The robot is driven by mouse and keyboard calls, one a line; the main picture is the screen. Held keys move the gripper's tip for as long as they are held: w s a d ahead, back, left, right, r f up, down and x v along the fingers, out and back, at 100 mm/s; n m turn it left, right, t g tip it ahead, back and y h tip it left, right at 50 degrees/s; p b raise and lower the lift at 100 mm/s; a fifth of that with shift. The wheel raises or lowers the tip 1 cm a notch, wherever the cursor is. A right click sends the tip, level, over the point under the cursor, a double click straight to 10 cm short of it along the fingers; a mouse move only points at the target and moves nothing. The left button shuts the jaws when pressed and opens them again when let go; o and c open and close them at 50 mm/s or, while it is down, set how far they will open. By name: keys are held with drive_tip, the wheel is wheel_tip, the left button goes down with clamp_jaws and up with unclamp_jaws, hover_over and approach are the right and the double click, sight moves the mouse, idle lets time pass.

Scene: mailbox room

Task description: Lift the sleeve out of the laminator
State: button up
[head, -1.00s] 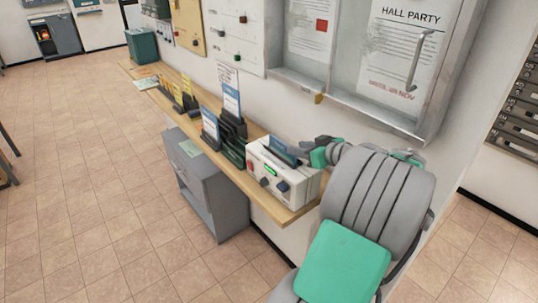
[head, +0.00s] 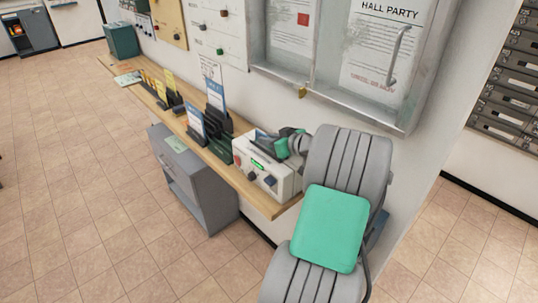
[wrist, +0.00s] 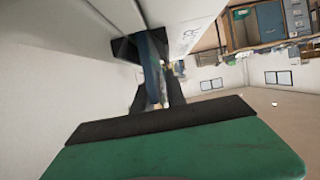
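The laminator (head: 277,181) is a pale box with a green-lit display and dark knobs, standing near the right end of the shelf. The sleeve (head: 262,143) shows as a dark blue edge at the laminator's top, partly hidden by my gripper (head: 281,146). My gripper reaches in from the right, just above the laminator. In the wrist view the blue sleeve (wrist: 152,62) runs between the dark fingers of my gripper (wrist: 150,48). I cannot tell whether the fingers press on it. How deep the sleeve sits in the slot is hidden.
The wooden shelf (head: 262,202) carries leaflet holders (head: 215,115) left of the laminator. A grey cabinet (head: 205,195) stands below. A glass notice case (head: 345,75) hangs on the wall close above my arm. The tiled floor (head: 80,200) at left is clear.

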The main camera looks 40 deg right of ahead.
clamp_jaws()
idle(0.4)
idle(0.8)
